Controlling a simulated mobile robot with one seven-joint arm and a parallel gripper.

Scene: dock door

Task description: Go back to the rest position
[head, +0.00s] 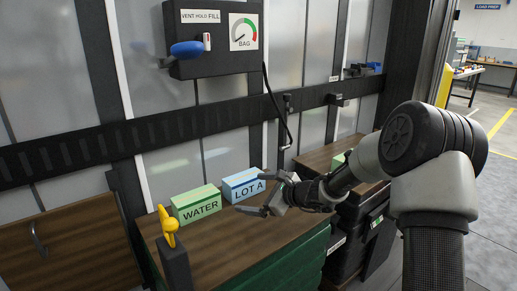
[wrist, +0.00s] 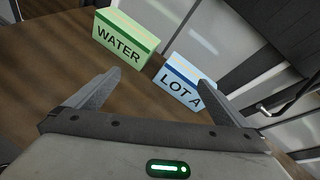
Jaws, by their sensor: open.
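My gripper (head: 264,196) is open and empty above the wooden bench top, close to the right side of the blue-and-white LOT A box (head: 241,185). In the wrist view my two open fingers (wrist: 165,100) point toward the boxes, with nothing between them but bench top and the near edge of the LOT A box (wrist: 180,85). The green WATER box (head: 197,204) stands left of the LOT A box, and it also shows in the wrist view (wrist: 124,38). My arm reaches in from the right in the head view.
A yellow valve handle (head: 168,226) stands on a dark post at the bench's front left. A dark panel with a BAG gauge (head: 243,32) and blue knob (head: 187,49) hangs above. A black case (head: 352,240) stands right of the bench. Open floor (head: 490,225) lies far right.

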